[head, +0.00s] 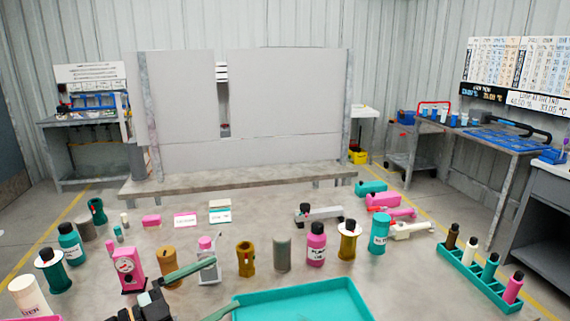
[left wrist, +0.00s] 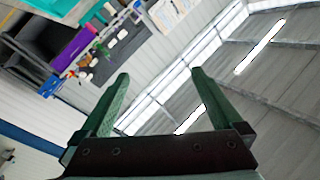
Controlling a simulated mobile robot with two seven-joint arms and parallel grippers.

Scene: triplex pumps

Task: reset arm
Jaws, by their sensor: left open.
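My left gripper (head: 226,283) comes in at the bottom of the head view, left of the middle. Its two green fingers are spread wide, with nothing between them. In the left wrist view the open fingers (left wrist: 160,74) point up toward the wall and ceiling, and the gap is empty. The fingers show in front of the table near a pink device with a dial (head: 127,268) and a white-and-pink bottle (head: 206,258); I cannot tell how high above the table they are. My right gripper is out of view.
A teal tray (head: 310,292) lies at the front edge, right of the gripper. Several bottles and cylinders, including a pink bottle (head: 316,246) and a teal one (head: 379,235), stand in a row behind it. A teal rack (head: 470,276) holds bottles at right.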

